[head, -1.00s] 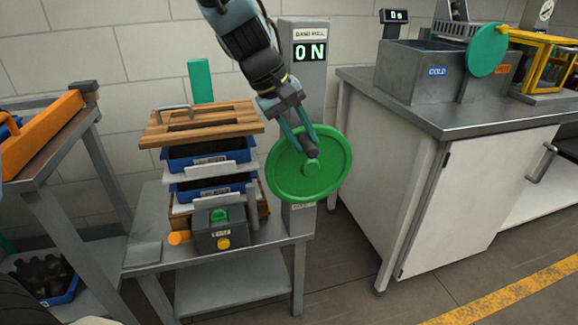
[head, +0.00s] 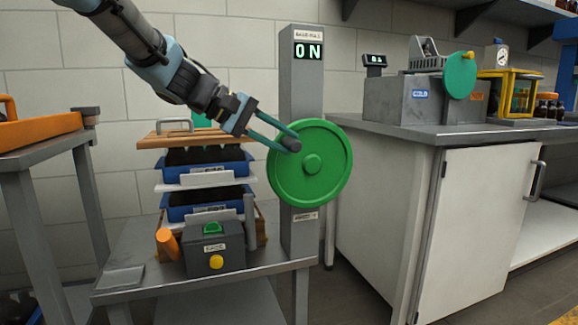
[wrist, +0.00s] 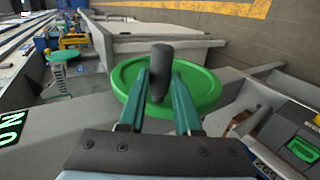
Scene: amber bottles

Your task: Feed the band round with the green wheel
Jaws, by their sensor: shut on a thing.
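The green wheel (head: 325,185) is a rimmed disc on the front of a grey post (head: 300,235). The post has a lit display (head: 308,51) reading ON, under a small label that seems to say band pull. A dark grey handle (head: 293,146) sticks out of the wheel, up and left of its hub. My gripper (head: 286,142) reaches in from the upper left, shut on this handle. The wrist view shows the handle (wrist: 161,62) between my two teal fingers, with the wheel (wrist: 207,92) behind. No band can be made out clearly.
Left of the post, blue trays (head: 205,170) stand stacked under a wooden board (head: 190,138) on a grey table (head: 140,255). A grey box with a yellow button (head: 216,262) is in front. A white cabinet (head: 480,220) stands right. An orange-topped stand (head: 40,130) is left.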

